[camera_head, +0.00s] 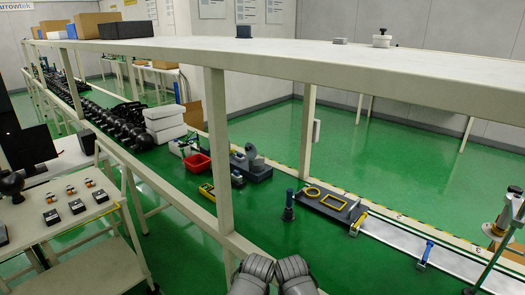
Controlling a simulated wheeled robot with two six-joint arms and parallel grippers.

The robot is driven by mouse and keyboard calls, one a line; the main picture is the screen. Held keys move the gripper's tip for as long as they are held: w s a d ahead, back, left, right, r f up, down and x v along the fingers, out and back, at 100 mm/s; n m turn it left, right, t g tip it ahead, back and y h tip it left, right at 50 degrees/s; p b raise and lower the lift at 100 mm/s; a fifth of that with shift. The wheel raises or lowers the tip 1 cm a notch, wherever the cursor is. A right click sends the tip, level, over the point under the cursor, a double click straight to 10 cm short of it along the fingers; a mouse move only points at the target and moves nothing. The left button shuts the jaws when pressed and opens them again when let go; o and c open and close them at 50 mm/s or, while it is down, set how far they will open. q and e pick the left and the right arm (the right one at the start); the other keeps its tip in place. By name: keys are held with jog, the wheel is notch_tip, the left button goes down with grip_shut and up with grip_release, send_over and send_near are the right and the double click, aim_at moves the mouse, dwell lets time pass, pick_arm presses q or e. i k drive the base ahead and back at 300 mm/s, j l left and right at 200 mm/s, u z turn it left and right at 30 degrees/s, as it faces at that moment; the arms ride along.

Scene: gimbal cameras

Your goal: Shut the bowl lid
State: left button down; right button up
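I cannot make out a bowl with an open lid in the head view. A small whitish round object with a knob on top (381,39) stands on the long white tabletop at the upper right. It is too small to tell whether it is a lidded bowl. Two grey rounded parts of my own arms show at the bottom centre, side by side below the table's edge. Neither gripper's fingers can be seen.
A lower cart (100,208) holds several small black devices. A red bin (196,166) sits beyond the frame. Green floor is open behind.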

aim_at(250, 150)
jog(key=j+z, duration=0.2)
jog(key=z, duration=0.15)
jog(key=i+j+z, duration=0.1)
jog(key=j+z, duration=0.35)
jog(key=z, duration=0.3)
jog(key=j+z, duration=0.1)
jog(key=j, duration=0.35)
jog(key=k+j+z, duration=0.15)
jog(key=j, duration=0.25)
jog(key=j+z, duration=0.1)
jog(key=j, duration=0.35)
jog(key=k+j+z, duration=0.15)
jog(key=j, duration=0.25)
jog(key=j+z, duration=0.1)
jog(key=j, duration=0.35)
